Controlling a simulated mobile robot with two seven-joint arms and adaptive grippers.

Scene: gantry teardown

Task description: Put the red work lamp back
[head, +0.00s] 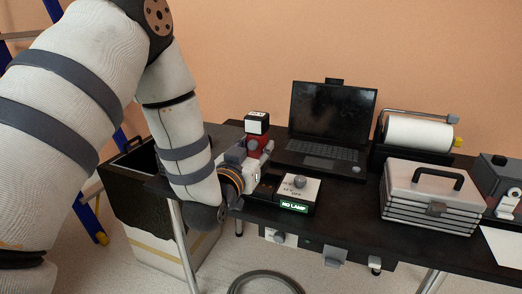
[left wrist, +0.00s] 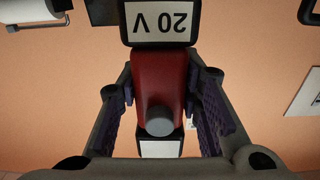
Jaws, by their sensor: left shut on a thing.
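The red work lamp (head: 254,145) stands upright at the left end of the dark table, with a black-and-white block on its top. My left gripper (head: 246,160) is shut on it from the left. In the left wrist view the lamp's red body (left wrist: 160,85) fills the space between the two finger pads, and its label reads "20 V" upside down. Just right of the gripper is a box (head: 297,190) with a grey knob and a green lit "NO LAMP" sign. The gripper hides the lamp's lower part, so I cannot tell whether it touches anything below. My right gripper is not in view.
An open laptop (head: 330,125) stands behind the box. A paper roll (head: 418,133), a grey toolbox (head: 434,198) and a dark device (head: 497,178) stand to the right. A dark open bin (head: 150,210) is below left. A hose ring (head: 265,282) lies on the floor.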

